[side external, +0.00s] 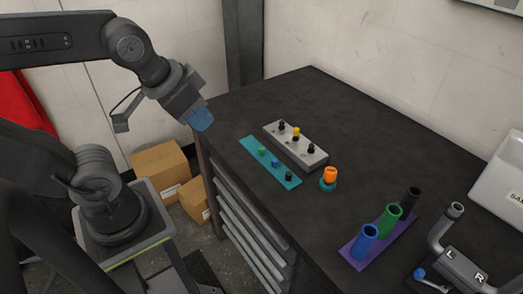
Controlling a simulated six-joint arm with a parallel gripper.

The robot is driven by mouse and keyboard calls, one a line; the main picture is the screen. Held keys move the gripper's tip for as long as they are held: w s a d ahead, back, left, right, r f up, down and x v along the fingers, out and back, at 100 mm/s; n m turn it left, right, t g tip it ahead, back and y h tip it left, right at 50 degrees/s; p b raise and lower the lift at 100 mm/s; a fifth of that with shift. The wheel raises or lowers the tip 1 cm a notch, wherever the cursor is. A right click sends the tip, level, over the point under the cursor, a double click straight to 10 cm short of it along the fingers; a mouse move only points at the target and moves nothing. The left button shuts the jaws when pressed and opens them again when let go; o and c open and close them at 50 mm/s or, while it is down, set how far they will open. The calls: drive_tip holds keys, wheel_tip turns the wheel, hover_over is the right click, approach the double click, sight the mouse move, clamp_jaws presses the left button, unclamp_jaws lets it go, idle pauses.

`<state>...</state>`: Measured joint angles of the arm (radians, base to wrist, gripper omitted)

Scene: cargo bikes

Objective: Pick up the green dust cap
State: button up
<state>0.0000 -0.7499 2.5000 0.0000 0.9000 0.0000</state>
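A small green cap (261,151), which looks like the dust cap, stands on the teal strip (251,144). A small blue cap (274,163) and a small black cap (289,176) stand in line with it. My gripper (200,118), with bluish fingertips, is up to the left, beyond the bench's left edge and well apart from the caps. Its fingers overlap in this view, so I cannot tell whether it is open or shut. Nothing shows held in it.
Beside the strip lies a grey block (312,154) with black and yellow posts. An orange-topped piece (329,176) stands near its right end. Blue, green and black tubes stand on a purple strip (350,251). A handlebar fixture (462,262) is far right. The back bench is clear.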

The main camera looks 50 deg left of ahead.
drive_tip(key=o, duration=0.6)
drive_tip(key=shift+o, duration=0.2)
drive_tip(key=n+g+y, duration=0.3)
drive_tip(key=n+g, duration=0.1)
drive_tip(key=n, duration=1)
hover_over(262, 148)
drive_tip(key=s+d, duration=0.1)
drive_tip(key=d, duration=0.1)
drive_tip(key=f, duration=1.8)
drive_tip(key=shift+s+a+f, duration=0.1)
drive_tip(key=shift+a, duration=0.15)
drive_tip(key=shift+x, duration=2.5)
